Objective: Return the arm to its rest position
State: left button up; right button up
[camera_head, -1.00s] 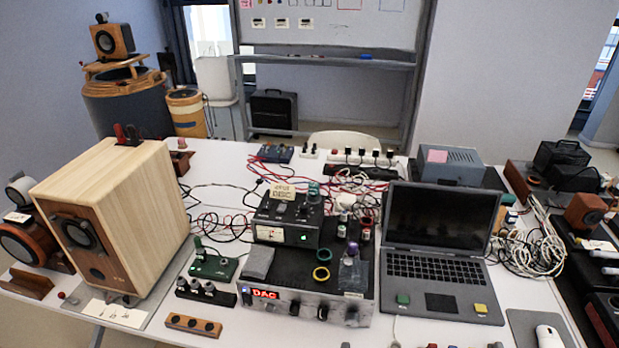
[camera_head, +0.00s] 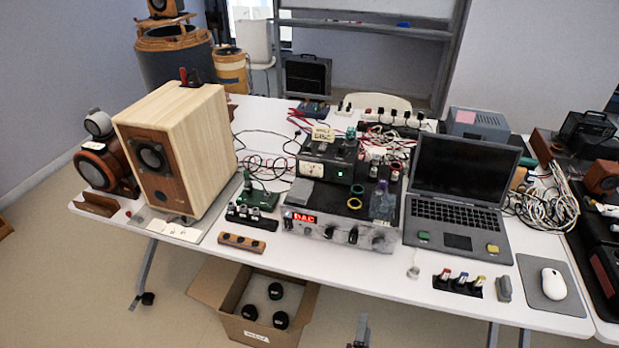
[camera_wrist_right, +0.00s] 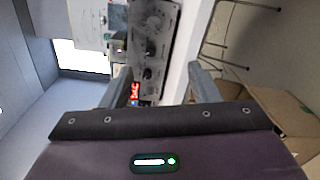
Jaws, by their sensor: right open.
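My right gripper (camera_head: 361,332) shows only as a small grey part at the bottom edge of the head view, in front of the table. In the right wrist view its two fingers (camera_wrist_right: 160,85) stand wide apart with nothing held between them. Beyond them is the front panel of the DAC unit (camera_wrist_right: 155,40), with its knobs and red display. In the head view the DAC unit (camera_head: 340,232) sits at the table's front edge. My left gripper is in neither view.
The white table (camera_head: 330,270) holds a wooden speaker (camera_head: 205,145), a laptop (camera_head: 465,185), cables and a mouse (camera_head: 553,283) on a pad. An open cardboard box (camera_head: 215,290) with black round parts stands on the floor below the front edge.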

jog(key=s+d+f+m+g+y, duration=0.1)
jog(key=s+d+f+m+g, duration=0.2)
jog(key=f, duration=0.4)
jog(key=s+d+f+m+g+y, duration=0.15)
jog(key=s+f, duration=0.25)
jog(key=f, duration=0.4)
jog(key=s+d+f+m+g+y, duration=0.1)
jog(key=s+d+f+m+g, duration=0.2)
jog(key=f, duration=0.4)
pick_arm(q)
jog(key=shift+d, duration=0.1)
pick_arm(e)
jog(key=s+d+f+m+g, duration=0.1)
jog(key=s+f+m+g, duration=0.3)
jog(key=s, duration=0.7)
jog(key=s+d+f+m+g+y, duration=0.1)
jog(key=s+f+m+g, duration=0.3)
jog(key=s+f, duration=0.3)
jog(key=s, duration=0.5)
jog(key=shift+d+g, duration=0.35)
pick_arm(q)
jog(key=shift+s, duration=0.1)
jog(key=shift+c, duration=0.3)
pick_arm(e)
jog(key=shift+w+y, duration=0.1)
jog(key=shift+y, duration=0.15)
